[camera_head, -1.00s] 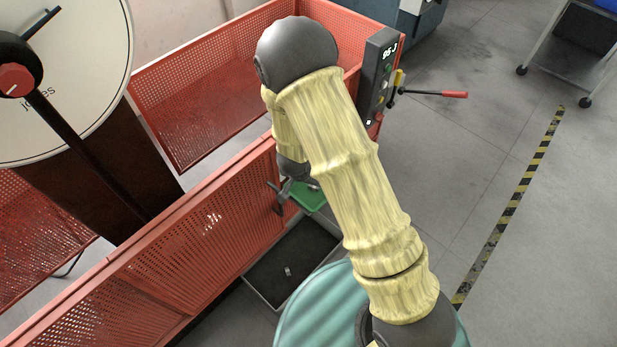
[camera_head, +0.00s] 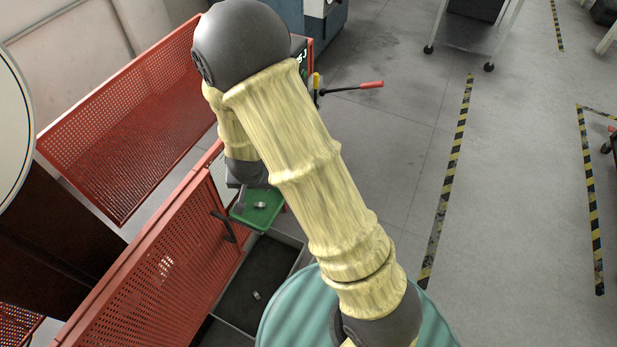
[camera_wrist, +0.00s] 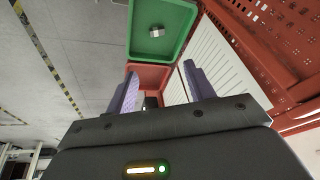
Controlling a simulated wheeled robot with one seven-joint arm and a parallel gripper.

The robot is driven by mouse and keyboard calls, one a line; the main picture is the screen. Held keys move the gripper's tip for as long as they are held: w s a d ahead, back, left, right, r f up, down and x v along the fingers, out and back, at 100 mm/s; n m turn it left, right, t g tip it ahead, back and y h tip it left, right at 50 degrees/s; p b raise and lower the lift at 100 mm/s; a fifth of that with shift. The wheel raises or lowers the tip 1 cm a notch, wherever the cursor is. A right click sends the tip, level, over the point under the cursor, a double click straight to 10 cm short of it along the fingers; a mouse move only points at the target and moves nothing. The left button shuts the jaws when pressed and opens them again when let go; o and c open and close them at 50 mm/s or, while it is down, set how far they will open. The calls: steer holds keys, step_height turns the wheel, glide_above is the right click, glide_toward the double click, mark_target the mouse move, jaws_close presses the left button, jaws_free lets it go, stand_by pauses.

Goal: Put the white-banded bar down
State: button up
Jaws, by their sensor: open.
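A short grey bar with a pale middle (camera_wrist: 157,31) lies in the green tray (camera_wrist: 178,50); it is too small to tell whether it is the white-banded bar. In the head view the bar (camera_head: 260,205) also shows in the green tray (camera_head: 243,213). My gripper (camera_wrist: 160,68) is open, with nothing seen held between its two purple-grey fingers. The bar is beyond the fingertips, apart from them. In the head view my gripper (camera_head: 247,178) is partly hidden by my arm, just above the green tray.
A red bin (camera_wrist: 148,74) and a white ribbed panel (camera_wrist: 215,60) lie beside the green tray in the wrist view. A dark floor tray (camera_head: 265,275) holds another small piece (camera_head: 256,296). Red mesh guards (camera_head: 165,265) stand at left.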

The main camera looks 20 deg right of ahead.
steer(key=s+d+r+n+g, duration=0.1)
steer(key=s+d+r+n, duration=0.2)
steer(key=s+d+r, duration=0.9)
steer(key=v, duration=0.2)
steer(key=shift+s+r, duration=0.2)
steer(key=shift+r, duration=0.2)
